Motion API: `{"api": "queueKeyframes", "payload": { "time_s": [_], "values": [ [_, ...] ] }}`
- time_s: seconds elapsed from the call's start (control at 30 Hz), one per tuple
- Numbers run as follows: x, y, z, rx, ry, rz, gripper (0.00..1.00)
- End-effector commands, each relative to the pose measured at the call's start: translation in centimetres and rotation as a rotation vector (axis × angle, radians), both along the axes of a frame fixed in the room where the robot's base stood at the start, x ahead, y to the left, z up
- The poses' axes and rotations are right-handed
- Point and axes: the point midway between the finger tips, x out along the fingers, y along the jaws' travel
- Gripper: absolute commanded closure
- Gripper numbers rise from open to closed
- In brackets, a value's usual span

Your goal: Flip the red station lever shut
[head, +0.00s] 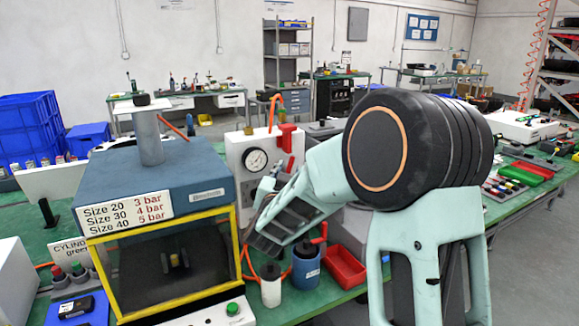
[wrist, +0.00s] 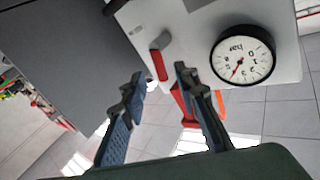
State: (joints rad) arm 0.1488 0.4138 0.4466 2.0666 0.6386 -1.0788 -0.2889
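A white panel (head: 240,150) carries a round pressure gauge (head: 256,160), which also shows in the wrist view (wrist: 243,54). A red lever (wrist: 158,65) sticks out from the panel's edge in the wrist view, between and slightly beyond my fingertips. A second red part (wrist: 181,103) lies partly behind the right finger. In the head view, a red T-shaped handle (head: 287,134) stands at the panel's upper right. My gripper (head: 267,187) is in front of the panel below it. In the wrist view my gripper (wrist: 160,76) is open and empty; contact with the lever cannot be told.
A blue-topped station with a yellow-framed window (head: 160,265) stands left of the gripper. Below are a blue canister (head: 306,265), a white canister (head: 271,288) and a red bin (head: 344,267). Orange hoses run near the panel. Green bench surface shows at the right.

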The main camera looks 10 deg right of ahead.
Motion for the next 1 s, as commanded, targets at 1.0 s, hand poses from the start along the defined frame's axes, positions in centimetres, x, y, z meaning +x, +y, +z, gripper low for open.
{"api": "queueKeyframes", "payload": {
  "time_s": [1.0],
  "values": [
    [3.0,-0.9,0.0,0.000,0.000,0.001,1.00]
  ]
}}
